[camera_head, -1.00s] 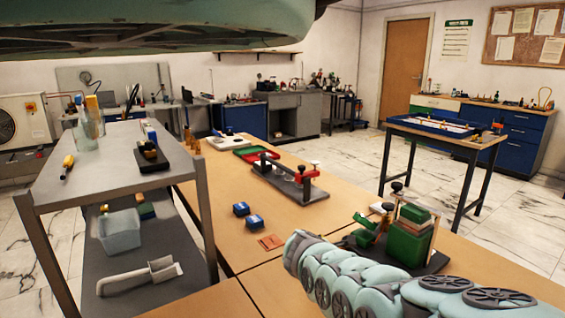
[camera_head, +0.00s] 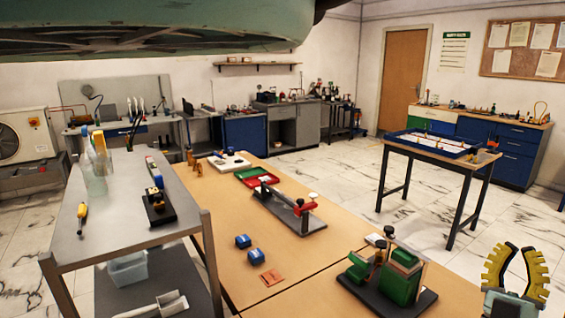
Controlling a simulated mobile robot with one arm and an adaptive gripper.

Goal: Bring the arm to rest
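My gripper (camera_head: 519,250) is at the lower right corner of the head view, with its yellow and black fingers pointing up. The two fingers stand apart, with nothing seen between them. The pale teal gripper body shows just below them, cut by the bottom edge of the picture.
The wooden bench (camera_head: 215,240) carries a red-handled clamp rig (camera_head: 290,205), blue blocks (camera_head: 243,241), a red tray (camera_head: 262,180) and a green tray (camera_head: 246,172). A grey shelf unit (camera_head: 110,225) stands at left. A side table (camera_head: 440,152) stands at right, with open floor around it.

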